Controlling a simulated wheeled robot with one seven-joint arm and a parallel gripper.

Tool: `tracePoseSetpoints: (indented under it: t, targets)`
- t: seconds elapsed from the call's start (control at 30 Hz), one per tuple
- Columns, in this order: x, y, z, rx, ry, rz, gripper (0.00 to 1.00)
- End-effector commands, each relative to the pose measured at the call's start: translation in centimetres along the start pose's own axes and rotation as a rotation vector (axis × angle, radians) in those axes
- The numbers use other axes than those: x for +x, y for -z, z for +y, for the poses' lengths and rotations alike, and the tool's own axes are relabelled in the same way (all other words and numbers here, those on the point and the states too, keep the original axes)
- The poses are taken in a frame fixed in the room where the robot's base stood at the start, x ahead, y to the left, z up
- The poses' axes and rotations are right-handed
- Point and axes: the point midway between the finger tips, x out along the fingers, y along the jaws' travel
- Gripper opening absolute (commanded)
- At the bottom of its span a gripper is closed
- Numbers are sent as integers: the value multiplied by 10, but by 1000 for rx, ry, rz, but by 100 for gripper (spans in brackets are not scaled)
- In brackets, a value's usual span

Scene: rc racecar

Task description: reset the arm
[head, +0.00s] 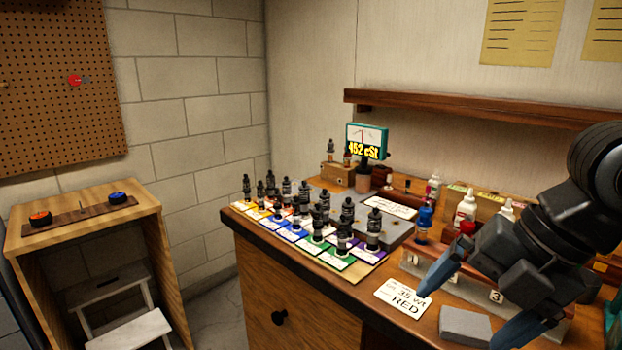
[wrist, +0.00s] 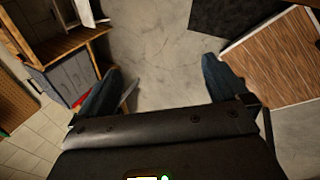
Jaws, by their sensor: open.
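My gripper (head: 478,302) is at the right of the head view, above the front right part of the workbench (head: 255,281). Its two blue fingers are spread apart with nothing between them. In the wrist view my gripper (wrist: 164,84) shows the same two fingers wide apart over bare concrete floor. The arm's dark links rise to the upper right of the head view. They hide part of the bench's right end.
Several dark shock absorbers (head: 347,217) stand on coloured cards. Bottles (head: 465,207) stand behind. A shelf (head: 460,108) runs along the wall. A wooden stand (head: 95,200) is left.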

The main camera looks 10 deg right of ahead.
Motion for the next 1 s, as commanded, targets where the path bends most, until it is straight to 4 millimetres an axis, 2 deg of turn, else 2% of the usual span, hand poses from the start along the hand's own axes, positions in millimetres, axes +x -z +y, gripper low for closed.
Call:
tracePoseSetpoints:
  t: [0.13,0.3,0.5,0.6,0.8,1.0]
  targets:
    - [9,15,45,82,-190,35,100]
    - [11,31,96,222,-429,94,100]
    - [6,47,146,444,-707,203,100]
    - [3,51,162,579,-836,266,100]
    - [4,55,174,869,-1048,387,100]
    - [20,58,160,1171,-1197,476,100]
